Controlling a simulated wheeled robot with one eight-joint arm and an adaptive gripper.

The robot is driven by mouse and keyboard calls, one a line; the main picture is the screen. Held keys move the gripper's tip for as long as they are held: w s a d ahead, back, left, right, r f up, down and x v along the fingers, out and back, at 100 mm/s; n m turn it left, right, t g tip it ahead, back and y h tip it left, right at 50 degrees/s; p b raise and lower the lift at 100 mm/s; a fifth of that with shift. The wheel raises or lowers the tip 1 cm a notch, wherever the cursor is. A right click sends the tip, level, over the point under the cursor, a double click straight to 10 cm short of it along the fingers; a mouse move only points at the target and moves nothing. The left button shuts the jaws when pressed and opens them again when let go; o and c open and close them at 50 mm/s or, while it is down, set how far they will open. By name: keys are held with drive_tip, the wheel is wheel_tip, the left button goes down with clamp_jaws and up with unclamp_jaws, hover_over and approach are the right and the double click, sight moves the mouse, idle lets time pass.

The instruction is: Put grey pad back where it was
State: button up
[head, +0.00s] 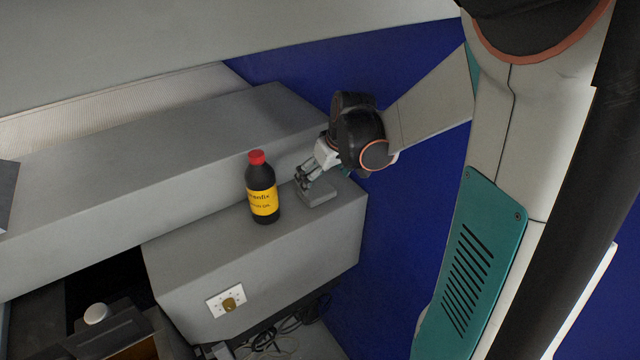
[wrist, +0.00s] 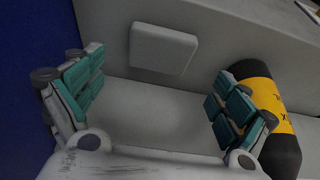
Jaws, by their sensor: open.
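The grey pad (head: 318,195) is a small rounded block on the grey ledge, right of the bottle. My gripper (head: 310,178) is above and beside the pad in the head view. In the wrist view my gripper (wrist: 155,92) is open with wide-spread teal finger pads and nothing between them. The fingers partly overlap the pad's edge in the head view; whether they touch it I cannot tell.
A black bottle (head: 262,190) with red cap and yellow label stands left of the pad, close to the right-hand finger in the wrist view (wrist: 268,105). A raised grey step (head: 200,130) runs behind. A blue wall (head: 390,240) bounds the right. A socket plate (head: 226,301) is on the ledge front.

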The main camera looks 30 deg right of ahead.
drive_tip(key=shift+v, duration=3)
drive_tip(key=shift+a, duration=0.1)
